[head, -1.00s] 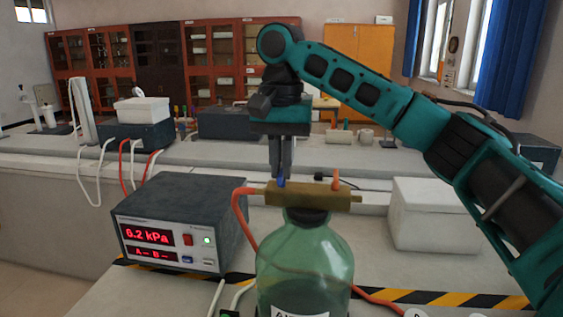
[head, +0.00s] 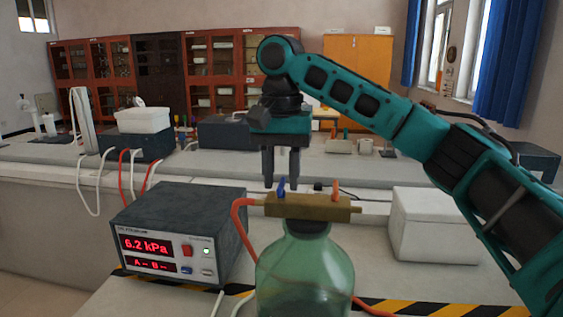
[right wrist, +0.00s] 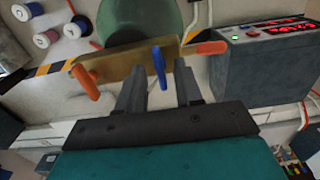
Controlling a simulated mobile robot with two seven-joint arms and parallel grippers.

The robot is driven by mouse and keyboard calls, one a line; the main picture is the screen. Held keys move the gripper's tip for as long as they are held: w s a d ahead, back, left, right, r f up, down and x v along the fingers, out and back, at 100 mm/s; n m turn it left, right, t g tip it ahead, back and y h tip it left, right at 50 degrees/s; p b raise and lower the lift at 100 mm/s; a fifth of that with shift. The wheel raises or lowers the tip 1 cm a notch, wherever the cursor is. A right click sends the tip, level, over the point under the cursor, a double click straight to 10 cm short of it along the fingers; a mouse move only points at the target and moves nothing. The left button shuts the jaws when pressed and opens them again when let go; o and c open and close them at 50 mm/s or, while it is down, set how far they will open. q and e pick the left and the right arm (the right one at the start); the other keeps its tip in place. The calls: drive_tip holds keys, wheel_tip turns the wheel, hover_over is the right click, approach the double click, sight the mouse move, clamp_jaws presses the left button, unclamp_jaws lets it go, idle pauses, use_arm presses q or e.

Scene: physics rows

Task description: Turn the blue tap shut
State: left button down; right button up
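The blue tap (head: 281,187) is a small lever standing up from a brass manifold (head: 312,207) on top of a green glass bottle (head: 305,275). My right gripper (head: 281,182) points down at the blue tap, with its fingers apart and nothing gripped. In the right wrist view the blue tap (right wrist: 159,68) shows between the two fingertips (right wrist: 158,66), apart from both as far as I can see. An orange tap (head: 335,189) stands on the manifold's right part; it also shows in the right wrist view (right wrist: 86,82). My left gripper is out of view.
A meter box (head: 180,232) reading 6.2 kPa stands left of the bottle. An orange hose (head: 237,220) runs from the manifold's left end. A white box (head: 432,225) stands to the right. Striped tape (head: 430,304) marks the bench.

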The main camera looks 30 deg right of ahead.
sight(281, 181)
wheel_tip(281, 181, up, 13)
idle(0.6)
idle(0.5)
